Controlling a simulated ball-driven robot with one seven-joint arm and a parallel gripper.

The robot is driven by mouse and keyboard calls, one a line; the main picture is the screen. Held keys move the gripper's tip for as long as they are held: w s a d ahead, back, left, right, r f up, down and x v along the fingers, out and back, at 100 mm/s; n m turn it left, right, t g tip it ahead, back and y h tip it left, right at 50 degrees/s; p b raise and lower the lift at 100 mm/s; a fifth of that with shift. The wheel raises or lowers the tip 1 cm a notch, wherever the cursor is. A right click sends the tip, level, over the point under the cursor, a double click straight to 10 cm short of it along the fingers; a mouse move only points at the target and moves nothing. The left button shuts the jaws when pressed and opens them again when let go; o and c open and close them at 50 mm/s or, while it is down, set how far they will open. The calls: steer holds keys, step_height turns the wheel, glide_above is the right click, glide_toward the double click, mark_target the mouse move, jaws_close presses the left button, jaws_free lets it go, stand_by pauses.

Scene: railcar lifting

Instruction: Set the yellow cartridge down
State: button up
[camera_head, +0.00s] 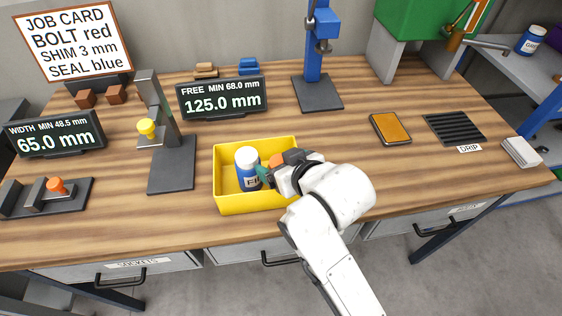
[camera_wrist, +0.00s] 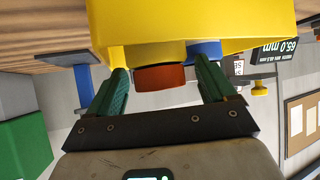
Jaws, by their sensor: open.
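I cannot make out a separate yellow cartridge in either view. A yellow bin (camera_head: 258,200) stands on the bench and its yellow wall (camera_wrist: 190,18) fills the top of the wrist view. Inside it are a white-lidded blue bottle (camera_head: 247,170) and an orange-red piece (camera_head: 277,160), partly hidden by my gripper. My gripper (camera_head: 268,174) is over the bin's right part. In the wrist view, its green fingers (camera_wrist: 163,85) are apart, with the orange-red piece (camera_wrist: 160,77) showing between them. I cannot tell whether they touch it. A blue item (camera_wrist: 205,50) shows beside it.
A stand with a yellow knob (camera_head: 147,128) and a gauge with an orange knob (camera_head: 57,186) are left. Two readout displays (camera_head: 222,97) and a blue press (camera_head: 315,60) stand behind. An orange-topped tray (camera_head: 390,128) and black drip grate (camera_head: 454,128) are right. Bench between is clear.

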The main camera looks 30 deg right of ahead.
steer(key=shift+r, duration=0.2)
steer(key=p+v, duration=0.4)
steer(key=v, duration=0.8)
steer(key=s+d+f+g, duration=0.4)
steer(key=s+f+g, duration=0.1)
steer(key=s+f, duration=0.3)
steer(key=s+d+f+m+g+h, duration=0.1)
steer(key=s+d+f+g, duration=0.3)
steer(key=s+f, duration=0.5)
step_height(320, 180, down, 2)
steer(key=shift+s+f+m+g, duration=0.1)
steer(key=shift+s+m+g, duration=0.15)
steer(key=shift+g, duration=0.35)
